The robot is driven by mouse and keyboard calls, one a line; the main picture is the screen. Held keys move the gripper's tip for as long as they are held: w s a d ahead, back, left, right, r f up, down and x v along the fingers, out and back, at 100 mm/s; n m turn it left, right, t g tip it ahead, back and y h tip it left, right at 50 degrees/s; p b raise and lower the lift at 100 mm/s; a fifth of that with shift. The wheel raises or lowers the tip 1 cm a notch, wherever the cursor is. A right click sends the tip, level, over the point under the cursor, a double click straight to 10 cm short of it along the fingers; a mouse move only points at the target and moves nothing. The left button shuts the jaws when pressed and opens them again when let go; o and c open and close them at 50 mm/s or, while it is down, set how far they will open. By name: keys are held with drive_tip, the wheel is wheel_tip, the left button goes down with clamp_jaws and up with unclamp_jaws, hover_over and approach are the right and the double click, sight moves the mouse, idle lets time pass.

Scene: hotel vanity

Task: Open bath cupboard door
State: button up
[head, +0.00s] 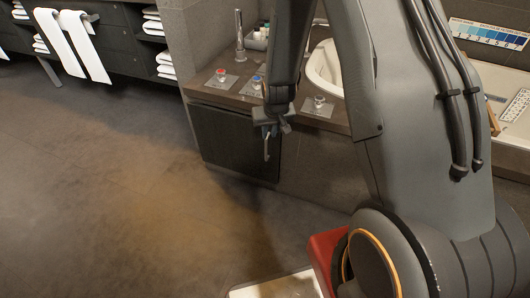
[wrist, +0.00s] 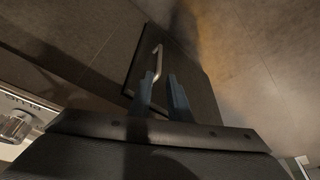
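The bath cupboard door (head: 222,139) is a dark panel under the vanity counter, and it looks closed in the head view. In the wrist view the dark door (wrist: 188,68) lies beyond my fingers. Its slim metal handle (head: 266,147) is upright near the door's right edge; it also shows in the wrist view (wrist: 159,59). My gripper (wrist: 162,79) has two blue-grey fingers standing apart, with the handle's near end at the gap, close to the left finger. I cannot tell whether they touch. In the head view my gripper (head: 269,130) is in front of the door's upper right.
Shelves with white towels (head: 72,42) stand at the upper left. The dark floor (head: 110,190) left of the door is clear.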

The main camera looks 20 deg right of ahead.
drive_tip(key=shift+t, duration=0.3)
drive_tip(key=b+x, duration=0.2)
drive_tip(key=x, duration=1.1)
drive_tip(key=shift+d, duration=0.15)
clamp_jaws()
